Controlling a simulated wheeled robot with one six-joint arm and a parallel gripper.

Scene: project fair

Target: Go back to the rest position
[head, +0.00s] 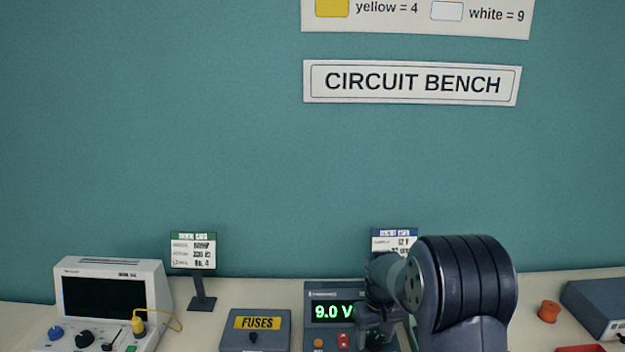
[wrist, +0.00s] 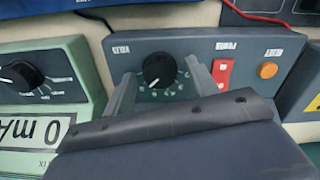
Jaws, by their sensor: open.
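My gripper (head: 376,326) is in front of the power supply (head: 318,292) in the head view, covering the right part of its panel. The supply's green display (head: 333,313) reads 9.0 V. In the wrist view my gripper (wrist: 161,84) is open, with its two fingers on either side of the black VOLTS knob (wrist: 158,69). I cannot tell whether the fingers touch the knob. The red power switch (wrist: 222,75) and the orange reset button (wrist: 267,70) are beside the right finger.
A green meter (wrist: 75,55) reading 0 mA stands left of the supply in the wrist view. In the head view a grey fuse box (head: 255,340), a white oscilloscope (head: 157,285) and a card stand (head: 201,290) are to the left. An orange spool (head: 549,311) is at right.

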